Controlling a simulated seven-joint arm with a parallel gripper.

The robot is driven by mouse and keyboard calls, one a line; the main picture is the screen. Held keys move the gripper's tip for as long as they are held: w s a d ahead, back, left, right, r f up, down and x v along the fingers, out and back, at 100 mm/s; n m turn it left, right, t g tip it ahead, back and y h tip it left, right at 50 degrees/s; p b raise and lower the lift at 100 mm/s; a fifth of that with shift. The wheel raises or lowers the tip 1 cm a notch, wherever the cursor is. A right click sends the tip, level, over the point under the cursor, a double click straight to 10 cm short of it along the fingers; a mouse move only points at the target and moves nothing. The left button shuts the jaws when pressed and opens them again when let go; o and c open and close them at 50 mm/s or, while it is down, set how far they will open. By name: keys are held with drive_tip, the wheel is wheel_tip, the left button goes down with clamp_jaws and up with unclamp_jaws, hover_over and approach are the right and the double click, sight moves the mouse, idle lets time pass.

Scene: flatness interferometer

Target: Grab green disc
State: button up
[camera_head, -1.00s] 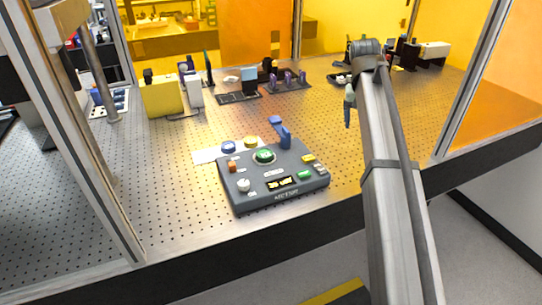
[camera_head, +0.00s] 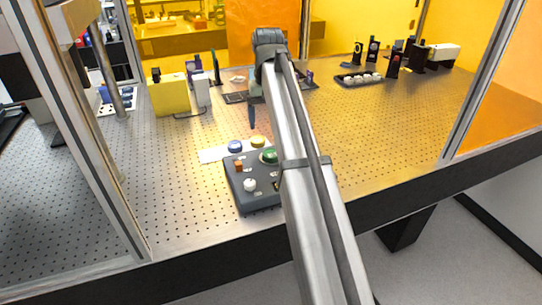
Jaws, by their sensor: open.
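The green disc (camera_head: 269,156) sits on the round seat on top of the dark grey interferometer box (camera_head: 240,190). My arm passes in front of the box and hides its right part and the disc's right edge. A blue disc (camera_head: 235,146) and a yellow disc (camera_head: 258,141) lie just behind the box, near a white sheet (camera_head: 210,155). My gripper (camera_head: 252,116) hangs in the air, appearing above and behind the discs, with a dark blue finger pointing down. It is open, holds nothing visible and is apart from the green disc.
The box stands on a perforated optical table (camera_head: 400,120). A yellow block (camera_head: 170,97) and a white unit stand at back left. Dark optics mounts and a black tray (camera_head: 358,79) stand at back right. Metal frame posts rise at both sides. The table's right middle is clear.

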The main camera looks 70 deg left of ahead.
hover_over(271, 153)
drive_tip(key=f, duration=0.5)
drive_tip(key=shift+s+f, duration=0.3)
drive_tip(key=shift+f, duration=0.05)
drive_tip(key=shift+w+f, duration=0.2)
drive_tip(key=shift+f, duration=1.1)
drive_tip(key=shift+w+f, duration=0.15)
drive_tip(key=shift+f, duration=1.1)
drive_tip(key=c, duration=1.2)
